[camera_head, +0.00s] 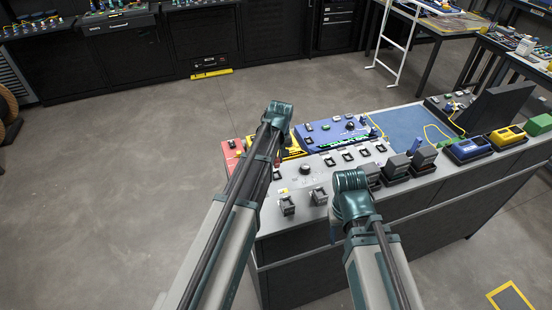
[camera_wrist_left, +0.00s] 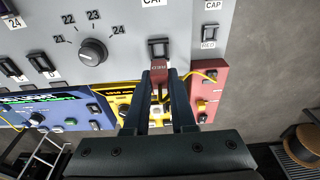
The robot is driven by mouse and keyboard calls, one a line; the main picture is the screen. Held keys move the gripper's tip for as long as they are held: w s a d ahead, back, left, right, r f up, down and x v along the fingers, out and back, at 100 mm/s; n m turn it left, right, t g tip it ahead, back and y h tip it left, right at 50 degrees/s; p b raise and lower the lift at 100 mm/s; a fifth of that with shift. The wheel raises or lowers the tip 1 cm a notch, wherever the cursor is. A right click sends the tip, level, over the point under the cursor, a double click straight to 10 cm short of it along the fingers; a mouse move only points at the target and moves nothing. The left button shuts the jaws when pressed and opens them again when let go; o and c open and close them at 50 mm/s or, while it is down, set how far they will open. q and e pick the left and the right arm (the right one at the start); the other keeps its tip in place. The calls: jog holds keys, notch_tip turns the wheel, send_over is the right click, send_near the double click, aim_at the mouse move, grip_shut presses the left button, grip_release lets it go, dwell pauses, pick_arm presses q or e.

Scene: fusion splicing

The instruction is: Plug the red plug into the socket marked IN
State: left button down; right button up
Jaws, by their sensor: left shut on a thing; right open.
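In the left wrist view my left gripper (camera_wrist_left: 164,105) is shut on the red plug (camera_wrist_left: 158,73), with a finger on each side of it. The plug points at a dark socket (camera_wrist_left: 158,48) on the grey panel, very close to it; I cannot tell whether they touch. No IN mark is readable; lettering by this socket is cut off at the top edge.
A yellow cable (camera_wrist_left: 207,76) crosses the red box (camera_wrist_left: 208,92). Another socket (camera_wrist_left: 209,33), marked RED, lies to the right. A black knob (camera_wrist_left: 92,51) and a blue device (camera_wrist_left: 55,110) lie to the left. Black-based blocks (camera_head: 396,166) stand along the bench's front.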

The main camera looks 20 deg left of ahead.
aim_at(276, 167)
pick_arm(q)
jog(key=shift+f+b, duration=1.6)
jog(key=shift+f, duration=0.35)
jog(key=shift+f+b, duration=0.55)
jog(key=c, duration=0.7)
grip_release()
jog(key=shift+o, duration=0.2)
jog(key=shift+r, duration=0.25)
notch_tip(276, 167, up, 13)
jog(key=s+d+p, duration=0.1)
jog(key=p, duration=1.2)
jog(key=shift+s+r+p, duration=0.15)
jog(key=shift+s+p, duration=0.2)
jog(key=shift+p, duration=0.05)
